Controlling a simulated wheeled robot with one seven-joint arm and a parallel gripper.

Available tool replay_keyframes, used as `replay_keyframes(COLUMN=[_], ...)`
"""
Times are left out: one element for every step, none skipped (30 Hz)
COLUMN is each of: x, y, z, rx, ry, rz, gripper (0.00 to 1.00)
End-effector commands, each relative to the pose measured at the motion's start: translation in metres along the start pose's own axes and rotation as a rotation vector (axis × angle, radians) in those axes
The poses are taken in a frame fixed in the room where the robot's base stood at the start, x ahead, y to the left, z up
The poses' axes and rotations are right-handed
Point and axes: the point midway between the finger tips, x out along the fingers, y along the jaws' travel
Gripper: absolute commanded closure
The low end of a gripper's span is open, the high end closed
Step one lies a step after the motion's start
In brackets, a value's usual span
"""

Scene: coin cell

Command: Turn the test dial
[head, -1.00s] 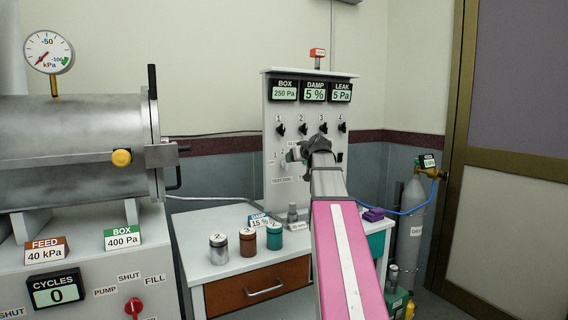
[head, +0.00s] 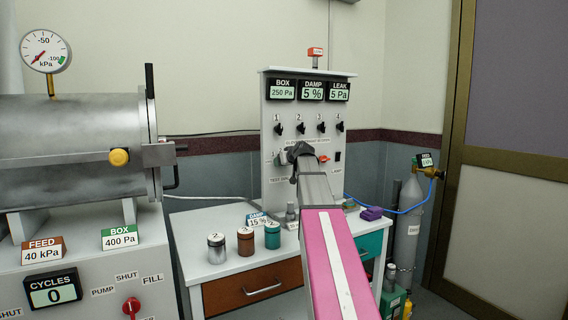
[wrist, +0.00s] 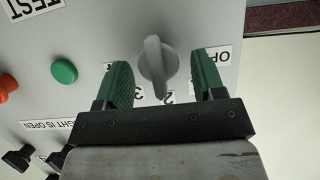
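The test dial (wrist: 156,65) is a grey round knob with a raised grip bar on the pale panel (wrist: 95,30), seen upside down in the wrist view. Its bar points roughly down the picture, toward the labels 2 and 3. My gripper (wrist: 162,80) is open, with one green finger pad to each side of the dial and a gap at both sides. The fingertips appear apart from the knob; their depth is hard to judge. In the head view my gripper (head: 298,151) is at the lower middle of the panel, and my arm hides much of that area.
Green (wrist: 63,71) and orange (wrist: 7,88) buttons lie left of the dial in the wrist view, with black switches (wrist: 18,160) nearby. Several jars, such as the teal one (head: 272,236), stand on the bench below. A gas cylinder (head: 408,225) stands right.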

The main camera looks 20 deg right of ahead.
Motion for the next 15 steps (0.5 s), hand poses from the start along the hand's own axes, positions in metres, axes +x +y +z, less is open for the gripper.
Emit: replay_keyframes(x=[-0.0001, -0.0001, -0.0002, -0.0002, -0.0002, -0.0002, -0.0002, -0.0002, -0.0002, -0.0002, -0.0002, -0.0001, -0.0001, -0.0001, 0.0], y=[0.0, 0.0, 0.0, -0.0001, -0.0001, 0.0, 0.0, 0.0, 0.0, 0.0001, 0.0001, 0.0002, 0.0003, 0.0004, 0.0007], z=[0.0, 0.0, 0.0, 0.0, 0.0, 0.0, 0.0, 0.0, -0.0001, -0.0001, -0.0001, -0.0002, -0.0002, -0.0002, -0.0001], rx=[0.0, 0.0, 0.0, 0.0, 0.0, 0.0, 0.0, 0.001, 0.002, 0.004, 0.007, 0.013, 0.019, 0.026, 0.038], ry=[0.0, 0.0, 0.0, 0.0, 0.0, 0.0, 0.0, 0.0, 0.0, 0.0, 0.0, 0.0, 0.0, 0.0, 0.0], rz=[0.0, 0.0, 0.0, 0.0, 0.0, 0.0, 0.0, 0.0, -0.001, -0.002, -0.003, -0.006, -0.008, -0.011, -0.016], gripper=[0.5, 0.6, 0.73, 0.83, 0.84, 0.84, 0.84, 0.84, 0.84, 0.84, 0.84, 0.84, 0.84, 0.84, 0.84])
